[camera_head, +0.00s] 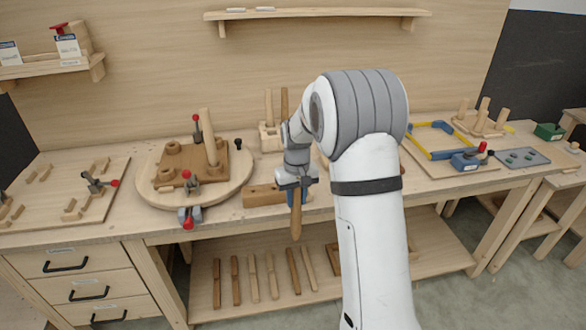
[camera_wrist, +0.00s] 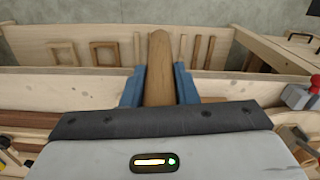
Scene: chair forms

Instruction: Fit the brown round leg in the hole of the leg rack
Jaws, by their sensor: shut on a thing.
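The brown round leg (camera_head: 296,222) hangs point down below my gripper (camera_head: 296,187), in front of the workbench's front edge. In the wrist view the leg (camera_wrist: 159,75) lies between the two blue fingers of my gripper (camera_wrist: 159,90), which is shut on it. What looks like the leg rack (camera_head: 268,139) is a light wooden block at the back of the bench, with two upright legs in it. My arm covers part of it, and I cannot make out a free hole. The held leg is well apart from it, nearer the camera.
A round board (camera_head: 240,190) with a brown seat part, an upright leg and red-knobbed clamps is left of my gripper. A wooden block (camera_head: 262,196) lies close behind the leg. Several loose legs lie on the lower shelf (camera_head: 330,285). A blue-yellow frame (camera_head: 430,148) is at right.

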